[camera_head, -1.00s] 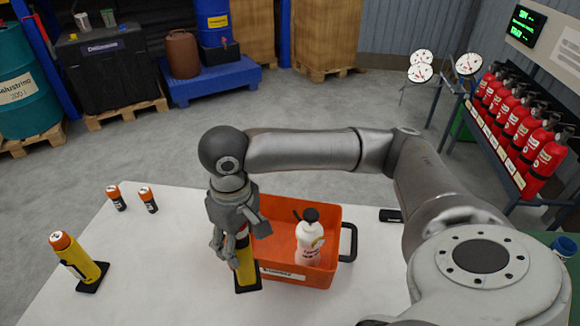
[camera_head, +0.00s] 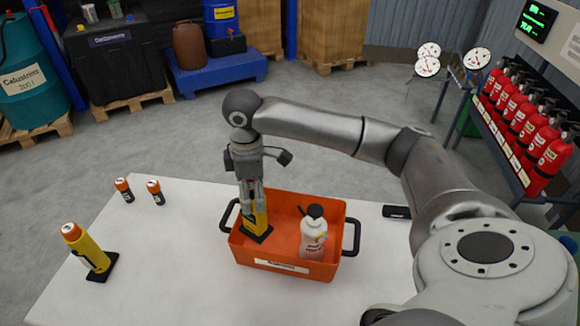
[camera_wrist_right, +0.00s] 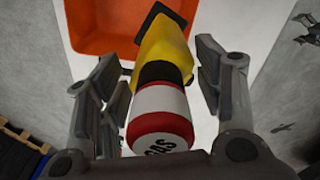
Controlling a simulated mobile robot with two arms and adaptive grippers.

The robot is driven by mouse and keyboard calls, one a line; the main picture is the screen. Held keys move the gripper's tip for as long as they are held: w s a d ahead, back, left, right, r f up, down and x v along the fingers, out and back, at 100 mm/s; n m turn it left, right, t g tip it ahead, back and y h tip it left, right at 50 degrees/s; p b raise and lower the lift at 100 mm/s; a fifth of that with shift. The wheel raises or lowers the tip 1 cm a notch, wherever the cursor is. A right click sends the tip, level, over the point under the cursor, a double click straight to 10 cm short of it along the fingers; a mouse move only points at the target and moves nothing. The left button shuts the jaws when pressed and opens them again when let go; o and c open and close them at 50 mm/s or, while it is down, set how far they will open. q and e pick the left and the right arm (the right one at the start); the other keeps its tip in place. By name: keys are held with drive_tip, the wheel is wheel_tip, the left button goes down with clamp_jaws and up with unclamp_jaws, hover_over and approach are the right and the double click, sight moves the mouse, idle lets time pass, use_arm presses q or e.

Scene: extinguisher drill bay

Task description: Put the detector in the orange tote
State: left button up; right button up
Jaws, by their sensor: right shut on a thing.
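The detector (camera_head: 257,229) is yellow with a black base. In the right wrist view its red-and-white end (camera_wrist_right: 160,118) reads "GAS". My right gripper (camera_head: 252,197) is shut on it and holds it upright over the left part of the orange tote (camera_head: 285,272). Whether its base touches the tote floor I cannot tell. The tote also shows in the right wrist view (camera_wrist_right: 100,25), beyond the detector. A white bottle (camera_head: 312,236) with a black top stands in the tote's right part. My left gripper is not in view.
A second yellow device (camera_head: 88,252) with an orange top stands on the white table (camera_head: 150,260) at the left. Two small orange-and-black batteries (camera_head: 124,190) stand behind it. A dark flat item (camera_head: 396,211) lies right of the tote.

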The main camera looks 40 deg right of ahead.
drive_tip(key=w+d+f+n, duration=0.2)
drive_tip(key=w+d+n, duration=0.1)
drive_tip(key=d+n, duration=0.2)
wheel_tip(320, 180, down, 10)
drive_tip(key=p, duration=0.2)
idle(0.4)
drive_tip(key=o, duration=1.8)
drive_tip(key=shift+s+f, duration=0.1)
drive_tip(key=shift+f, duration=0.05)
wheel_tip(320, 180, up, 12)
drive_tip(key=b, duration=0.2)
